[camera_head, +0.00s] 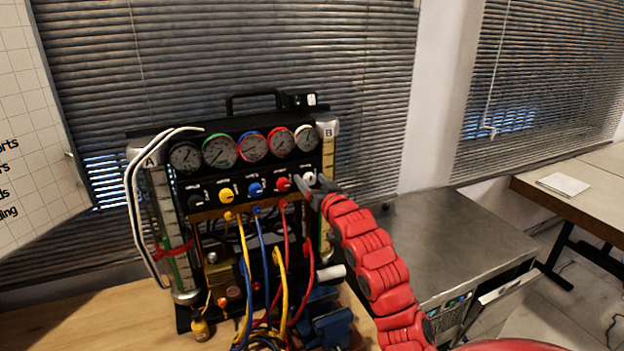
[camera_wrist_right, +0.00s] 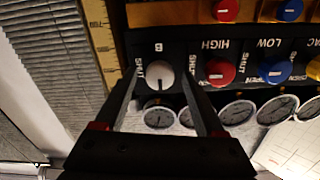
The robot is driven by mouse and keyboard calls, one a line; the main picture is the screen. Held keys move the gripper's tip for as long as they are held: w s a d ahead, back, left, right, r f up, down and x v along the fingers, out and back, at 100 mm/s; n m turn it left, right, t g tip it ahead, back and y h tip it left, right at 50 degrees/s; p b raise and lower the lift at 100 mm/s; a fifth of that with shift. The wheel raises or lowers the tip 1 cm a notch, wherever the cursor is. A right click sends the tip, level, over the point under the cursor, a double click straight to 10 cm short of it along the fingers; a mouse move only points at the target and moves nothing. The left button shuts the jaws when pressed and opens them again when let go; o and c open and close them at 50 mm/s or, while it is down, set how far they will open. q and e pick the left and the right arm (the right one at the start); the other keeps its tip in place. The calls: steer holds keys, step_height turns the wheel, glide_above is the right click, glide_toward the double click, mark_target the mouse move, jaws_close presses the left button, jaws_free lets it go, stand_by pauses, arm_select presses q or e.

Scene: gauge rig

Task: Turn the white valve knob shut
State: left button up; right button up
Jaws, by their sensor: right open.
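The white valve knob (camera_head: 310,178) is at the right end of the row of knobs on the black gauge panel. In the right wrist view, which is upside down, the white knob (camera_wrist_right: 160,74) shows under the letter B, with a SHUT mark beside it. My right gripper (camera_head: 311,184) is at the panel, its red arm coming in from the lower right. Its jaws (camera_wrist_right: 158,84) are open, one finger on each side of the white knob. I cannot tell whether they touch it. My left gripper is not in view.
A red knob (camera_head: 283,184) sits close left of the white one, then a blue knob (camera_head: 256,189) and a yellow knob (camera_head: 226,195). Several gauges line up above. Coloured hoses (camera_head: 262,260) hang below. A grey metal cabinet (camera_head: 450,240) stands to the right.

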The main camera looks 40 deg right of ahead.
jaws_close()
stand_by(0.5)
